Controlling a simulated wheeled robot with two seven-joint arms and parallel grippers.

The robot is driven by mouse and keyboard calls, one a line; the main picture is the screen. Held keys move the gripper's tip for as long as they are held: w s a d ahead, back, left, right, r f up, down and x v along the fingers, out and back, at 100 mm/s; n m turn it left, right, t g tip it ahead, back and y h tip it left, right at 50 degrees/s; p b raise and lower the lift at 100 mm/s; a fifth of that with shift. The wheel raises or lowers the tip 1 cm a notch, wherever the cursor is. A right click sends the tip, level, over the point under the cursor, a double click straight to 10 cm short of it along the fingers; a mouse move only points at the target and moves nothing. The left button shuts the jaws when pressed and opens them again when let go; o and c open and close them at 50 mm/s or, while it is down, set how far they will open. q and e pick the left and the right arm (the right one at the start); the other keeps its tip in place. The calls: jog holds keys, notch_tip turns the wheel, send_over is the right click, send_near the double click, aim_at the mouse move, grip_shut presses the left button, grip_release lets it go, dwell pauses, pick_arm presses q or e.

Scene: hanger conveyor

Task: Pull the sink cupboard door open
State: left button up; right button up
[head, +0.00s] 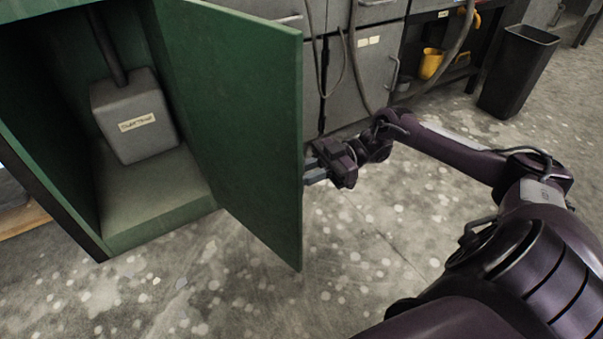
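The green sink cupboard (157,217) stands at the left of the head view. Its green door (240,120) stands wide open, swung out to the right of the opening. Inside, a grey box (135,115) with a label and a pipe rising from it sits on the cupboard floor. My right gripper (310,172) is at the door's outer side, close to its free edge. The fingertips are partly hidden behind the door edge, so I cannot tell whether they hold a handle or touch the door. My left gripper is not in view.
Grey cabinets (360,80) with hanging hoses stand behind the door. A black bin (517,70) stands at the upper right, and a yellow container (431,63) sits on a dark shelf. The speckled floor in front of the cupboard is clear.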

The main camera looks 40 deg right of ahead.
jog(key=shift+o, duration=0.2)
jog(key=shift+d, duration=0.1)
jog(key=s+d+b, duration=0.1)
jog(key=d+b, duration=0.3)
jog(key=d, duration=0.3)
jog(key=shift+d+b, duration=0.25)
jog(key=shift+b, duration=0.1)
jog(key=shift+s, duration=0.1)
dwell(0.4)
